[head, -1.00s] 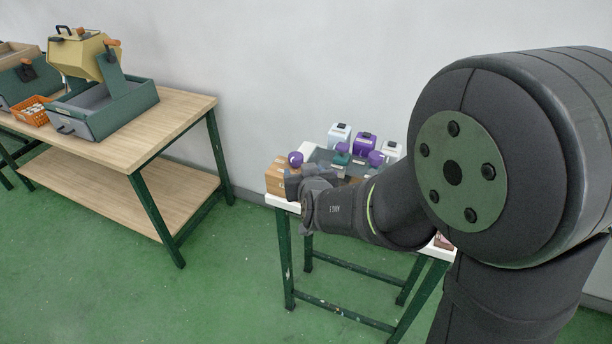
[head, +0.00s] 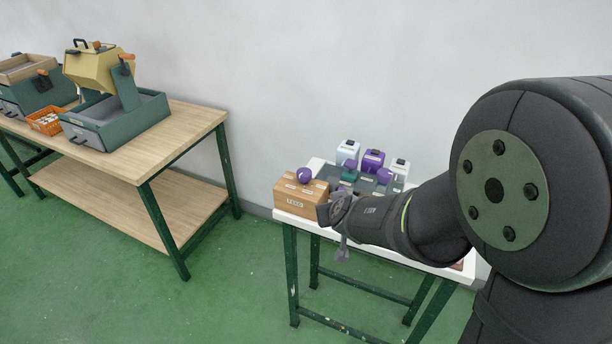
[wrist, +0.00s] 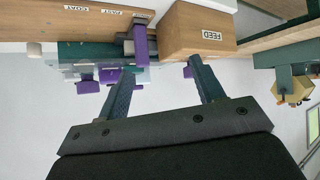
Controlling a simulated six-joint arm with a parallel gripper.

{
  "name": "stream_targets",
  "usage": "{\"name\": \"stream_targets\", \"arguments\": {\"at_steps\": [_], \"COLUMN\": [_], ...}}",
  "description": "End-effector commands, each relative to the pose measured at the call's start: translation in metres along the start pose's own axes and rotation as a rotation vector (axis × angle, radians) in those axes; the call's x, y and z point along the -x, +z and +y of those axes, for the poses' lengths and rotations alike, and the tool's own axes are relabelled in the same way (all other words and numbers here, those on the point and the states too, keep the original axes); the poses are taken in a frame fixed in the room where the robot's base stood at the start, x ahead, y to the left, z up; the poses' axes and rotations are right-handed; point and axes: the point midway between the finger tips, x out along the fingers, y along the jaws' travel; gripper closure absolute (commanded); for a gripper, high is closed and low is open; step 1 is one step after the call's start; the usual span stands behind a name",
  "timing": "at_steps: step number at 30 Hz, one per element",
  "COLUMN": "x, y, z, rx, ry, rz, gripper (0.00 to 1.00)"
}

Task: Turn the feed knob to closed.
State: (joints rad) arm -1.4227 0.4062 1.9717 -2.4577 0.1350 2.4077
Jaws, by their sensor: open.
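The feed box (head: 300,196) is a brown wooden box labelled FEED on the left of the small white table; it also shows upside down in the wrist view (wrist: 190,38). A round purple knob (head: 305,174) sits on its top. In the wrist view a bit of purple (wrist: 187,72) shows under the box, partly behind one finger; I cannot tell its setting. My gripper (wrist: 163,72) is open and empty, its fingers pointing towards the box and the purple parts beside it. In the head view my gripper is by the box's right front side, apart from the knob.
A purple lever (wrist: 140,45) hangs beside the FAST and COAT labels, close to my fingers. White and purple canisters (head: 372,161) stand at the back of the white table (head: 308,223). A wooden bench (head: 190,125) with a green machine stands left; green floor lies between.

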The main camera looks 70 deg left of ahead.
Motion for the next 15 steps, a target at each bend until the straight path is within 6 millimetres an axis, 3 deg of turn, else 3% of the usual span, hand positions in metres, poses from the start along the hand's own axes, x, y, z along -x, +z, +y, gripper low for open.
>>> {"name": "stream_targets", "arguments": {"at_steps": [3,7,11,15], "x": [-0.009,-0.014,-0.015,-0.011], "y": [0.017,0.024,0.016,-0.009], "z": [0.014,0.018,0.020,0.026], "rx": [0.026,0.059,0.091,0.131], "ry": [-0.071,-0.202,-0.350,-0.487], "rz": [-0.112,-0.164,-0.128,0.005], "gripper": [0.38,0.38,0.38,0.38]}}
